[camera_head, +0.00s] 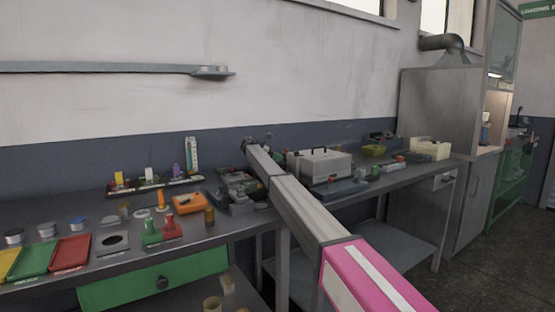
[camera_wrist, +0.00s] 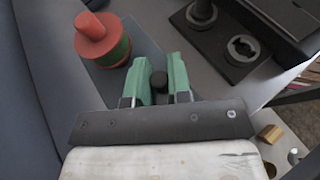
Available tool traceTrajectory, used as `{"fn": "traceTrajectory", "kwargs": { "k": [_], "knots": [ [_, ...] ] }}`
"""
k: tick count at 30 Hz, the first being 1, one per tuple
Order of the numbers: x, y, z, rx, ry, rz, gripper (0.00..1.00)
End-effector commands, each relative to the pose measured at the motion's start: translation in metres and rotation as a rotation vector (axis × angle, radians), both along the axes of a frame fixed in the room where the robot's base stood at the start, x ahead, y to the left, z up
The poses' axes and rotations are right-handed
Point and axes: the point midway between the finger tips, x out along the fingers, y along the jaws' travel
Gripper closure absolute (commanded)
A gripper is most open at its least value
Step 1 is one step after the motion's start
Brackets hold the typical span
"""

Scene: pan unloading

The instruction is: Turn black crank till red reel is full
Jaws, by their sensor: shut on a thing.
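In the wrist view, my gripper (camera_wrist: 158,68) has its two green fingers on either side of the round black knob of the crank (camera_wrist: 159,81), and it is shut on it. The rest of the crank is hidden by the fingers and my wrist. The red reel (camera_wrist: 92,26) stands to the upper left, apart from the fingers, with a green band around its lower part. I cannot tell how full it is. Both sit by a blue-grey base plate (camera_wrist: 119,82). In the head view, my arm reaches over the bench and hides most of this spot.
A dark fixture with round sockets (camera_wrist: 241,48) stands right of the fingers in the wrist view. In the head view, a grey box (camera_head: 325,166) is right of my arm. An orange block (camera_head: 187,203), green-and-red pieces (camera_head: 160,232) and trays (camera_head: 70,252) lie left on the bench (camera_head: 130,265).

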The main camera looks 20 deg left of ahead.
Motion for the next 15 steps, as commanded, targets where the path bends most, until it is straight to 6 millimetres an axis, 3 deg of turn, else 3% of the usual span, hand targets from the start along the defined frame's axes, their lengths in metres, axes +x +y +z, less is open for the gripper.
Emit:
{"fn": "traceTrajectory", "kwargs": {
  "k": [10, 11, 12, 13, 15],
  "knots": [
    [-0.0006, 0.0006, -0.0007, 0.002, 0.003, -0.001, 1.0],
    [-0.0005, 0.0006, -0.0007, 0.002, 0.003, -0.001, 0.75],
    [-0.0005, 0.0006, -0.0007, 0.002, 0.003, -0.001, 0.62],
    [-0.0005, 0.0006, -0.0007, 0.002, 0.002, -0.001, 0.57],
    [-0.0004, 0.0004, -0.0007, 0.002, 0.002, -0.001, 0.57]
  ]
}}
